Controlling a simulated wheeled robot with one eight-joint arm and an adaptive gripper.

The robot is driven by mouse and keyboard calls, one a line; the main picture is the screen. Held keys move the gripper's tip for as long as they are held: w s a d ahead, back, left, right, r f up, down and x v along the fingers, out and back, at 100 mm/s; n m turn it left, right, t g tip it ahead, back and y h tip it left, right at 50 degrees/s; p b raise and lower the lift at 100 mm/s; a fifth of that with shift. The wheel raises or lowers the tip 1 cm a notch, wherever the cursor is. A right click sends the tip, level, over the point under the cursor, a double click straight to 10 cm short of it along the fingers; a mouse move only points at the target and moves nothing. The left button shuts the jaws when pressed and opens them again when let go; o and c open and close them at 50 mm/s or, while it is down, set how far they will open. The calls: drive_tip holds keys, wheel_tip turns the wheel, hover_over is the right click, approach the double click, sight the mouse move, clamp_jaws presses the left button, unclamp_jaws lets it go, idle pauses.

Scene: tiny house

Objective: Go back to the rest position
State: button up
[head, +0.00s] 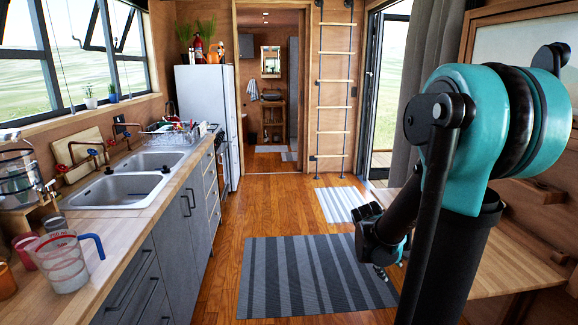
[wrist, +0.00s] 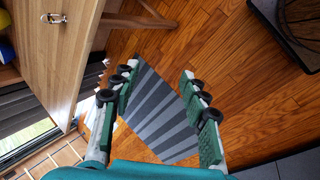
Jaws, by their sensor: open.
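My gripper shows in the wrist view (wrist: 158,82) with its two fingers spread wide apart and nothing between them. It hangs above the wooden floor (wrist: 215,50) and a striped grey rug (wrist: 155,115). In the head view my teal and black arm fills the right side. The arm reaches down and forward over the right part of the rug (head: 310,275).
A counter with a double sink (head: 125,190) and a measuring jug (head: 62,262) runs along the left. A wooden table (head: 515,265) stands close at right, beside my arm. A ladder (head: 334,90) and white fridge (head: 207,95) are at the back. The middle floor is clear.

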drive_tip(key=s+a+f+m+y, duration=0.1)
drive_tip(key=s+a+m+y, duration=0.1)
drive_tip(key=s+a, duration=0.4)
drive_tip(key=s+a+f+m+t+y, duration=0.1)
drive_tip(key=s+a+m+y, duration=0.2)
drive_tip(key=s+a, duration=0.2)
drive_tip(key=shift+s+a+f+m, duration=0.3)
drive_tip(key=shift+s+a, duration=0.1)
drive_tip(key=shift+a, duration=0.15)
